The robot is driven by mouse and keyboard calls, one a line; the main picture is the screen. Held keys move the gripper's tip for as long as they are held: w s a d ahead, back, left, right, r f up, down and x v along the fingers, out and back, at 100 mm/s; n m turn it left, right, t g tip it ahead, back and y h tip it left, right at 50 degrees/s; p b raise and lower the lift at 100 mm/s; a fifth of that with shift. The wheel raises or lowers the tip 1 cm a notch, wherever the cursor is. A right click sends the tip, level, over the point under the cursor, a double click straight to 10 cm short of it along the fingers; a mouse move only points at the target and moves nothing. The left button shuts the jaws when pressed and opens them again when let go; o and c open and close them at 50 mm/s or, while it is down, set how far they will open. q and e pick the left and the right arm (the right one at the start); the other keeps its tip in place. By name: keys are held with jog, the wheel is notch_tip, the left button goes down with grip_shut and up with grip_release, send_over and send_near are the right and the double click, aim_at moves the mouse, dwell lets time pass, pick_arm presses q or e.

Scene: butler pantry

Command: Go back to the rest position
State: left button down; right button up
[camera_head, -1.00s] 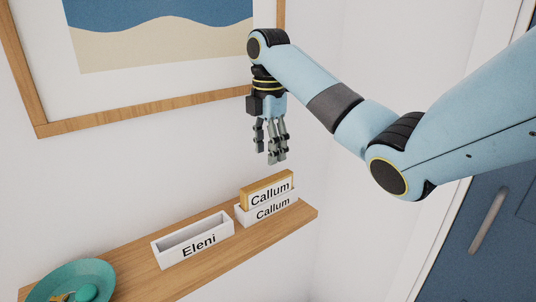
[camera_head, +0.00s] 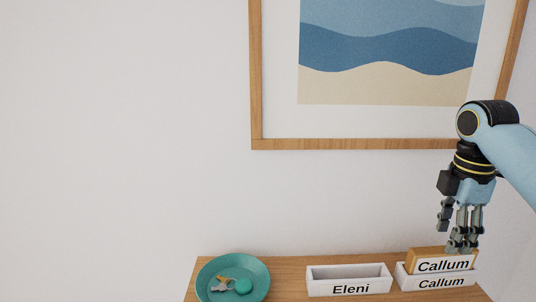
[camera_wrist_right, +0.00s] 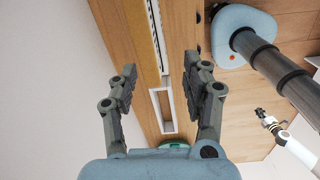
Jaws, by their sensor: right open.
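My right gripper (camera_head: 459,228) hangs fingers down at the right of the head view, just above and in front of the wall behind the Callum holder. It is open and empty; in the right wrist view (camera_wrist_right: 165,90) its fingers are spread apart with the shelf beyond them. A wooden block labelled Callum (camera_head: 443,265) stands in the white holder labelled Callum (camera_head: 440,283). The white holder labelled Eleni (camera_head: 350,289) is empty, to its left. My left gripper does not show in the head view.
The wooden shelf (camera_head: 290,270) runs along the wall. A teal bowl (camera_head: 262,283) with keys (camera_head: 223,284) stands at its left. A framed wave picture (camera_head: 390,143) hangs above. The wall at the left is clear.

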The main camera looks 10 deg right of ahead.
jog(key=s+a+f+m, duration=0.4)
jog(key=s+a+f, duration=0.2)
jog(key=s, duration=0.2)
jog(key=s+a+m+t, duration=0.1)
jog(key=s+a+m, duration=0.15)
jog(key=s, duration=0.35)
jog(key=s+a+r+m+t, duration=0.1)
jog(key=s+a+m, duration=0.1)
jog(key=s+m, duration=0.25)
jog(key=s+a+m+t, duration=0.1)
jog(key=s+a+m, duration=0.2)
jog(key=s, duration=0.3)
notch_tip(320, 180, down, 40)
jog(key=s+d+g+b, duration=0.1)
jog(key=s+d+b, duration=0.2)
jog(key=b, duration=1)
jog(key=s+f+b, duration=0.5)
jog(key=s+f, duration=0.4)
jog(key=f, duration=0.4)
jog(key=s+f+g+b, duration=0.1)
jog(key=s+f+b, duration=0.4)
jog(key=s+f, duration=0.4)
notch_tip(320, 180, down, 4)
jog(key=shift+d+r+m, duration=0.1)
jog(key=shift+d+m, duration=0.3)
jog(key=shift+g, duration=0.3)
jog(key=shift+c, duration=1)
